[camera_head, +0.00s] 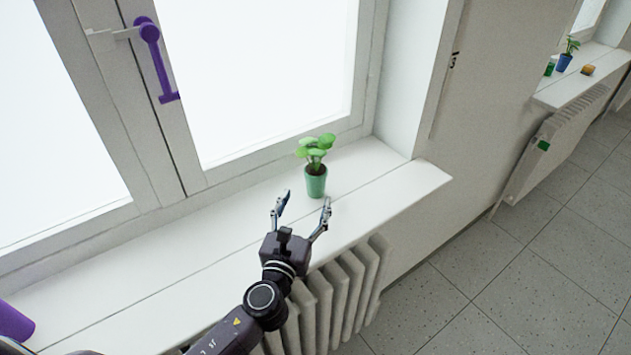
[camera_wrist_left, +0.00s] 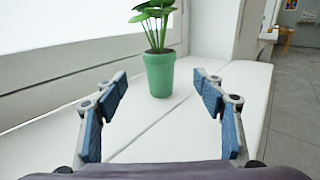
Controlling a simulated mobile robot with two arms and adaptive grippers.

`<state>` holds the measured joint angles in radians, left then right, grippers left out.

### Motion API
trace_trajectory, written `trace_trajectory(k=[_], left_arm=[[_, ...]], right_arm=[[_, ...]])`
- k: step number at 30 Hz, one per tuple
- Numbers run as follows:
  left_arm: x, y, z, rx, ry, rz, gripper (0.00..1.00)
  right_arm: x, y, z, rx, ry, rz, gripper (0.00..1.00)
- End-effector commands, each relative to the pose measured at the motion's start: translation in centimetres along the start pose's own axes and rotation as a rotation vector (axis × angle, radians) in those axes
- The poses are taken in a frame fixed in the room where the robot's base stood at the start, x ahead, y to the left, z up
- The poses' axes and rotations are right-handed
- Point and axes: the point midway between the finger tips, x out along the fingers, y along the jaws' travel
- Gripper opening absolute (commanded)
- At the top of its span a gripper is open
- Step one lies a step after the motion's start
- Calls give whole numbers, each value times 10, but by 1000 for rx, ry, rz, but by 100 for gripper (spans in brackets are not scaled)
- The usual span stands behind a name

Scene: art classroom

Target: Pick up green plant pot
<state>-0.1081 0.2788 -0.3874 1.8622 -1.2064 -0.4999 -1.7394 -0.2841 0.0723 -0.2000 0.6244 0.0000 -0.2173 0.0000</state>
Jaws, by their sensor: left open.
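The green plant pot (camera_head: 316,183) stands upright on the white windowsill (camera_head: 215,240), holding dark soil and a leafy green plant (camera_head: 316,150). In the left wrist view the pot (camera_wrist_left: 159,76) stands beyond the fingertips, a little left of the middle between them. My left gripper (camera_head: 303,206) is open and empty, just in front of the pot on the radiator side, its fingers spread and pointing at it. The fingers also show in the left wrist view (camera_wrist_left: 162,87), apart from the pot. My right gripper is not in view.
The window frame (camera_head: 272,155) runs behind the sill, with a purple handle (camera_head: 158,62). A radiator (camera_head: 338,295) is below the sill. A purple object (camera_head: 14,322) is at the lower left. A second sill (camera_head: 560,92) at the far right holds a blue pot (camera_head: 564,62). The sill around the green pot is clear.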

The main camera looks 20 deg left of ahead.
Motion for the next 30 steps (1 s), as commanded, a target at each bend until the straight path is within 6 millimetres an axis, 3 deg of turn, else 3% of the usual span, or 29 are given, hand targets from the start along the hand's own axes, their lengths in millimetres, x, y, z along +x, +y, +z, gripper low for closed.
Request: trace_trajectory(k=[3,7,21,30], left_arm=[[2,0,-8,3,-2,-1,63],[13,0,-5,3,-3,0,63],[73,-2,4,1,-2,1,63],[79,-1,2,1,-1,0,63]], right_arm=[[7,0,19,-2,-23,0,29],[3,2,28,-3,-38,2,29],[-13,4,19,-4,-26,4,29],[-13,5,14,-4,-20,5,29]])
